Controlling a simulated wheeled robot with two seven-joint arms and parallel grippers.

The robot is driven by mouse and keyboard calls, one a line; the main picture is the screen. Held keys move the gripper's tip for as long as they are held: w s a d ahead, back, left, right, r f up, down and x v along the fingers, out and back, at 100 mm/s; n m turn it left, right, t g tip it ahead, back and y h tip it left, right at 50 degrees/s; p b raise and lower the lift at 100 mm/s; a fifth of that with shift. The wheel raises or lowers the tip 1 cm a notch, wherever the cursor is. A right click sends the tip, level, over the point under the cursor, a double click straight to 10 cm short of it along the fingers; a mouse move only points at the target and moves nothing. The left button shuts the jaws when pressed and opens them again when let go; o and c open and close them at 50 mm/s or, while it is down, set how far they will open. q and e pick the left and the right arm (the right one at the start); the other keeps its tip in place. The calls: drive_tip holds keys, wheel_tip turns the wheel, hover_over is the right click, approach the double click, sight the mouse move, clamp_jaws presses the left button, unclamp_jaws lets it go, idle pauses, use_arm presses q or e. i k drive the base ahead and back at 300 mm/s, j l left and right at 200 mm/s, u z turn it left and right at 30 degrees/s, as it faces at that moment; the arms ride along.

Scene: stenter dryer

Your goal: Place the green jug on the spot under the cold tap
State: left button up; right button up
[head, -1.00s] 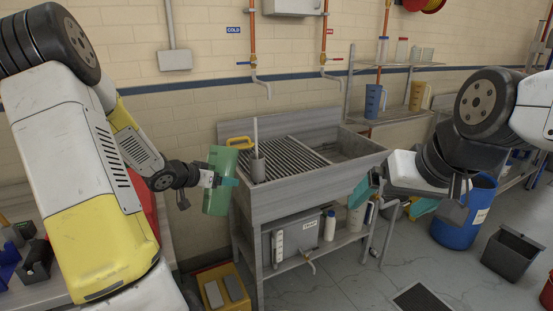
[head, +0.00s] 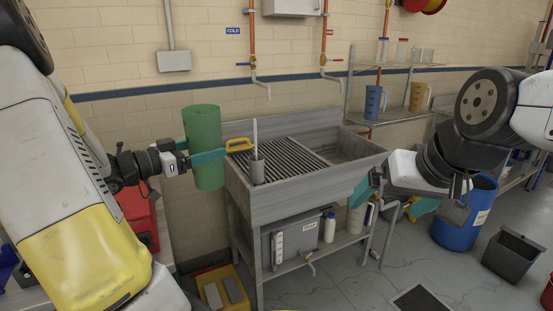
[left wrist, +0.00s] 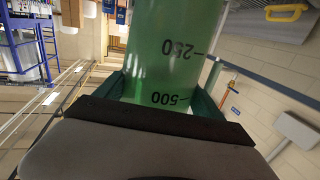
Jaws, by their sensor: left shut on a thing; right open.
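The green jug (head: 202,148) is held upright by my left gripper (head: 205,158), whose teal fingers are shut on it. It hangs left of the sink unit, above the level of its slatted drainer. In the left wrist view the jug (left wrist: 175,50) fills the upper middle, with marks 250 and 500 showing. The cold tap (head: 260,83), under a blue COLD sign (head: 233,30), hangs on the wall above the slatted drainer (head: 285,158). The spot under it cannot be made out clearly. My right gripper (head: 368,188) is open and empty in front of the sink's right side.
A grey cup with a stick (head: 257,165) and a yellow-handled thing (head: 239,144) stand at the drainer's left edge. The hot tap (head: 330,78) hangs to the right. Blue (head: 375,102) and tan (head: 419,96) jugs stand on a shelf. The drainer's middle is clear.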

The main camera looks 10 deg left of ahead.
sight(268, 157)
drive_tip(key=i, duration=1.45)
